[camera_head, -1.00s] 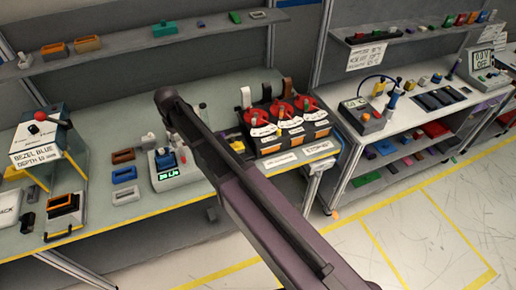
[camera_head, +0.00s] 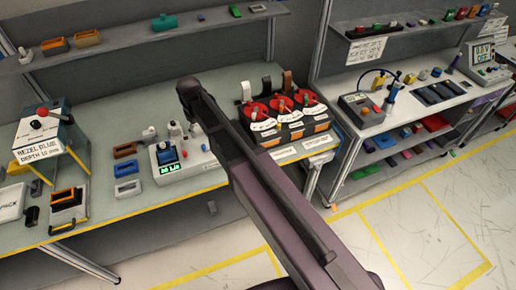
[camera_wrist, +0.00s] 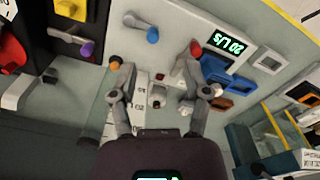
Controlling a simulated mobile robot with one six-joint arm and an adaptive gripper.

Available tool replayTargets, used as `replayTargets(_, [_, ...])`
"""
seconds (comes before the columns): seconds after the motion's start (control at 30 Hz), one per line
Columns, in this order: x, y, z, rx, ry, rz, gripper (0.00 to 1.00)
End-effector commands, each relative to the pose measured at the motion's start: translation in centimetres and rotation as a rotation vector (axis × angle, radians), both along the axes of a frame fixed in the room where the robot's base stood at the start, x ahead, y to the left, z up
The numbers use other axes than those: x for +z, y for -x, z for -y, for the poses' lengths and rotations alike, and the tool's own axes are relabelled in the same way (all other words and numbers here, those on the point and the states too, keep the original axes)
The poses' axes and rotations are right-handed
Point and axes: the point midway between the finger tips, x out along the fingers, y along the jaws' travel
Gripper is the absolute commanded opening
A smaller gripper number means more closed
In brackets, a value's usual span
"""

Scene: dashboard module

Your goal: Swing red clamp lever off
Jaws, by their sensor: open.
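In the head view, a black unit (camera_head: 290,125) carries three red round discs (camera_head: 283,103) with small levers on them. I cannot tell for sure which part is the red clamp lever. In the wrist view, my gripper (camera_wrist: 159,72) is open, with a small white peg (camera_wrist: 157,93) showing between its fingers. A red knob (camera_wrist: 195,47) shows at the right fingertip; contact is unclear. An orange knob (camera_wrist: 114,62) shows by the left fingertip. My arm hides the gripper in the head view.
A fixture with a red knob (camera_head: 41,112) stands at the left. Small frames (camera_head: 126,169) lie on the bench between it and the grey box. A shelf (camera_head: 120,55) with parts runs above. A second bench (camera_head: 410,110) with instruments stands at the right.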

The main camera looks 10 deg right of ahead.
Motion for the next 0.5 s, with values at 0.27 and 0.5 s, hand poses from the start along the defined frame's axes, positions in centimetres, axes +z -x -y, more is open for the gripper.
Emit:
replayTargets(0.27, [-1.1, 0.8, 3.9, -0.052, 0.0, 0.0, 0.61])
replayTargets(0.5, [-1.9, 1.6, 7.1, -0.096, 0.0, 0.0, 0.61])
